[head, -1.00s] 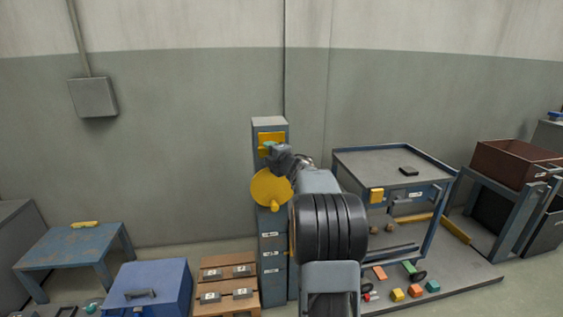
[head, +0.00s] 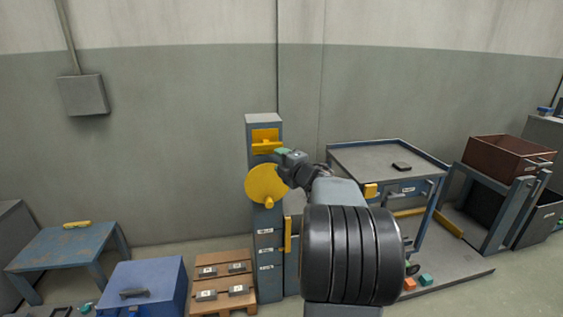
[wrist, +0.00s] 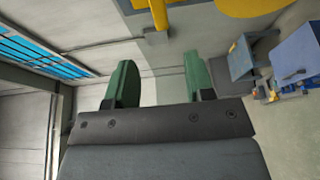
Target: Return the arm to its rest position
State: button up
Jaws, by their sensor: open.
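My gripper (head: 283,151) shows in the head view at the end of my raised arm, beside the top of a grey column. In the wrist view its two green fingers (wrist: 159,82) stand apart with nothing between them. My dark arm joint hides part of the scene in the lower middle of the head view. The column (head: 263,120) bears a yellow bracket (head: 265,134) and a yellow disc (head: 262,184) with a knob. The gripper appears close to the bracket, but I cannot tell the exact gap. A yellow part (wrist: 159,14) lies beyond the fingers in the wrist view.
A blue-framed bench (head: 375,155) with a small black item (head: 402,166) stands right of my arm. A brown bin (head: 497,157) is farther right. At left are a low blue table (head: 50,248), a blue box (head: 145,275) and a wooden pallet (head: 222,260). The wall above is mostly clear.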

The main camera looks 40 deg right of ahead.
dwell(0.3)
jog(key=s+d+f+m+g+h+p, duration=0.35)
jog(key=s+f+m+g+h, duration=0.35)
jog(key=m, duration=0.7)
jog(key=s+a+r+m+g+y+p, duration=0.1)
jog(key=s+a+m+g+y+p, duration=0.3)
jog(key=a, duration=0.6)
jog(key=s+a+r+m+g+y+p, duration=0.1)
jog(key=s+a+r+m+g+p, duration=0.1)
jog(key=s+a+g+p, duration=0.5)
jog(key=s+a+r+n+t+y+p, duration=0.2)
jog(key=a+r+p, duration=0.4)
jog(key=a, duration=0.8)
notch_tip(320, 180, up, 3)
jog(key=shift+s+a+f+t+y, duration=0.1)
jog(key=shift+s+a+t+y, duration=0.1)
jog(key=shift+s+t+y, duration=0.45)
